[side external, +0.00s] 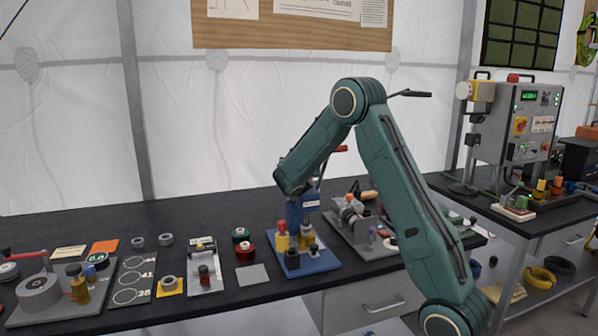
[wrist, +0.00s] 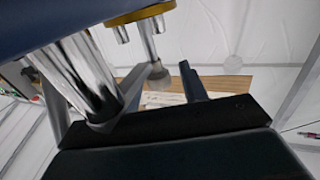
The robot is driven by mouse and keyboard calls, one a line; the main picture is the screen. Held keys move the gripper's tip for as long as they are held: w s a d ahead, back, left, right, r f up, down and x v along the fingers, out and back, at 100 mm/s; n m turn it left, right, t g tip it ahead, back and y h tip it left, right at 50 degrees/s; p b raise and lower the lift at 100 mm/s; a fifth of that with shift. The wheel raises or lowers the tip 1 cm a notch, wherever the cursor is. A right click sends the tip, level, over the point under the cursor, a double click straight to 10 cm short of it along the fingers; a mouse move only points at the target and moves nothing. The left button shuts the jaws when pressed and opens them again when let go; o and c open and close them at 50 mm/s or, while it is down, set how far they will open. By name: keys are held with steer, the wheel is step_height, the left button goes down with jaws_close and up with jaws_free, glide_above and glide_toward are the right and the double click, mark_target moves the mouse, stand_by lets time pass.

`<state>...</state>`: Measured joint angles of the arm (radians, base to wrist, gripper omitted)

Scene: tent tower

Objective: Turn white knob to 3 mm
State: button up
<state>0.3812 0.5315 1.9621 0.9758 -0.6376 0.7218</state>
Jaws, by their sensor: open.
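A blue press-like device (side external: 311,202) stands at the middle of the bench in the side view, and my gripper (side external: 304,192) is close against it, with its fingers largely hidden there. In the wrist view my gripper (wrist: 115,72) is open, its dark fingers spread apart. Between them are a thick chrome column and a thinner metal rod. The rod ends in a small pale, whitish knob-like piece (wrist: 158,77), which lies nearer the right finger. I cannot tell whether either finger touches it. No scale or 3 mm mark can be read.
A blue base (side external: 303,262) with yellow and dark pieces stands below my gripper. A grey vise-like fixture (side external: 352,215) is to its right. Red and green spools (side external: 243,250) and a gauge card (side external: 134,280) lie left. A grey control box (side external: 530,115) stands far right.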

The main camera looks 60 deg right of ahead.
jaws_close()
steer(key=shift+w+m+g+h, duration=0.1)
steer(key=shift+m+g+h, duration=0.2)
steer(key=shift+m+g, duration=0.3)
steer(key=m+g, duration=0.1)
steer(key=g, duration=0.1)
steer(key=shift+g+h, duration=0.3)
steer(key=shift+h, duration=0.1)
steer(key=shift+m+g, duration=1.8)
steer(key=shift+g, duration=1)
jaws_free()
steer(key=shift+d, duration=0.1)
